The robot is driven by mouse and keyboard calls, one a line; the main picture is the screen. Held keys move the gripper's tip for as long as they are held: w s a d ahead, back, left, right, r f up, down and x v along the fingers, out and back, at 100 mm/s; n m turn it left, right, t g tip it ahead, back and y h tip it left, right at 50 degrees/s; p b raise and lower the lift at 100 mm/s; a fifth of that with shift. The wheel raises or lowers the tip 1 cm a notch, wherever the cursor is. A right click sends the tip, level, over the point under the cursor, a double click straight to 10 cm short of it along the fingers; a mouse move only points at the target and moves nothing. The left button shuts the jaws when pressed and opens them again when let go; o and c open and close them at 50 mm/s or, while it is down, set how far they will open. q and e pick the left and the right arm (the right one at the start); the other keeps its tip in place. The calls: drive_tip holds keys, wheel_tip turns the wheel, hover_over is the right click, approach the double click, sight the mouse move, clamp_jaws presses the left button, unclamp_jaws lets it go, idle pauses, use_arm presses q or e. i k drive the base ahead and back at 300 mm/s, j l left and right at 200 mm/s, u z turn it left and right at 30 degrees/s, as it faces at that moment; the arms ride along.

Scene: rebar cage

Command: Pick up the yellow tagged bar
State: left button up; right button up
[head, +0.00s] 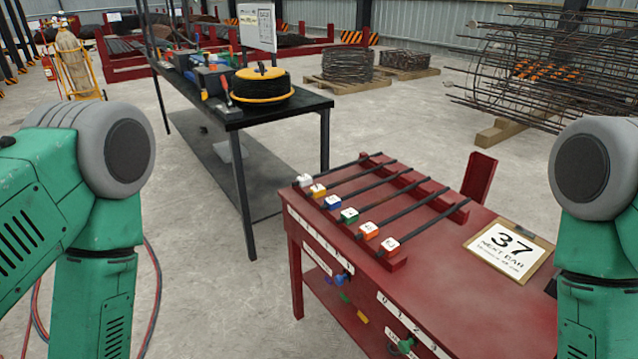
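The yellow tagged bar (355,176) is a thin dark rod with a yellow tag block (318,190) at its near left end. It lies second from the far end in a row of several similar bars across a red rack on the red table (460,290). Its neighbours are a white-tagged bar (304,180) on the far side and a blue-tagged bar (332,202) on the near side. Green arm links of mine show at the left and right edges. Both grippers are out of view, and no gripper shows at the bar.
Green-, orange- and red-tagged bars lie nearer in the row. A clipboard reading 37 (508,250) lies right of the rack. A black bench (310,102) with a cable coil (262,84) stands behind left. A rebar cage (540,65) stands at back right.

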sight(317, 190)
drive_tip(key=z, duration=2.65)
drive_tip(key=u, duration=2.65)
drive_tip(key=i+j+z, duration=0.1)
drive_tip(key=i+j, duration=0.15)
drive_tip(key=i+j+z, duration=0.1)
drive_tip(key=i+j, duration=0.15)
drive_tip(key=j, duration=0.2)
drive_tip(key=i+j+z, duration=0.1)
drive_tip(key=i+j, duration=0.15)
drive_tip(key=j, duration=0.15)
